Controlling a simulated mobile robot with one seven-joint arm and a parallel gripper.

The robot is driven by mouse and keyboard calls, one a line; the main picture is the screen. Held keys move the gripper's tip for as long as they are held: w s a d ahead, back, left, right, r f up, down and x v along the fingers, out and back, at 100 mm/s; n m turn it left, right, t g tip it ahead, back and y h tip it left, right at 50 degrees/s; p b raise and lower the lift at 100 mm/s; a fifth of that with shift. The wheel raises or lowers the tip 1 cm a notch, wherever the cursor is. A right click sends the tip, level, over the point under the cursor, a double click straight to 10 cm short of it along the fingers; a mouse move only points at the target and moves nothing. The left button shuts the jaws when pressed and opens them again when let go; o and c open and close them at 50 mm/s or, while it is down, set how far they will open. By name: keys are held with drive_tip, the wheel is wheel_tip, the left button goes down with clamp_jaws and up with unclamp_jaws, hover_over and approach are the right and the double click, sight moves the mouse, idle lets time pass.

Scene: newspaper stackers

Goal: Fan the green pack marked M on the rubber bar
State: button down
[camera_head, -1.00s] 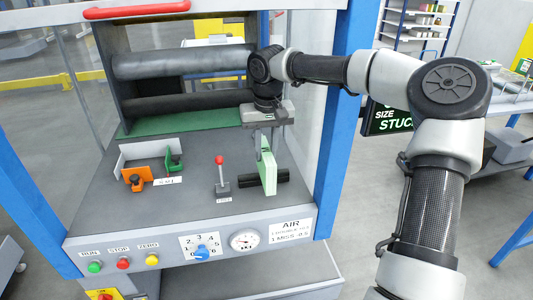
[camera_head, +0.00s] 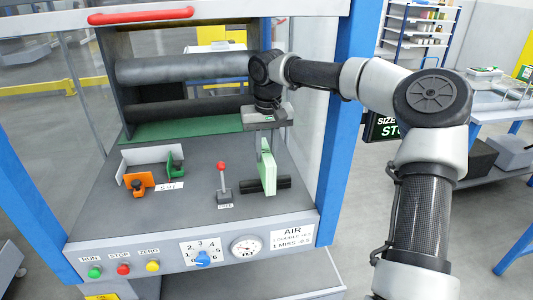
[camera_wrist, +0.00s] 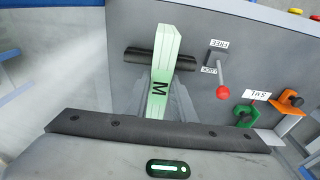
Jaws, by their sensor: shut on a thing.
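The green pack marked M (camera_wrist: 161,75) stands on edge in my gripper (camera_wrist: 157,108), and its M shows in the wrist view. In the head view the pack (camera_head: 267,172) is tilted slightly and hangs below my gripper (camera_head: 264,140). My gripper is shut on the pack's upper part. The black rubber bar (camera_head: 283,183) lies on the grey deck, and the pack crosses it near the middle. The bar also shows in the wrist view (camera_wrist: 135,59) on both sides of the pack. Whether the pack presses on the bar is hidden.
A red-knobbed lever (camera_head: 222,170) stands left of the pack, with FREE and LOCK labels by it in the wrist view. Orange (camera_head: 138,184) and green (camera_head: 177,163) clamps sit by a white corner fence (camera_head: 150,154). Dark rollers (camera_head: 185,68) run behind. Blue posts flank the deck.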

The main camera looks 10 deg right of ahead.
sight(263, 143)
drive_tip(key=shift+w, duration=0.4)
drive_tip(key=shift+w, duration=0.45)
drive_tip(key=shift+w, duration=0.15)
drive_tip(key=shift+w+p, duration=0.35)
drive_tip(key=shift+w, duration=0.15)
drive_tip(key=shift+w, duration=0.1)
drive_tip(key=shift+w+p, duration=0.3)
drive_tip(key=shift+w, duration=0.2)
drive_tip(key=shift+w, duration=0.15)
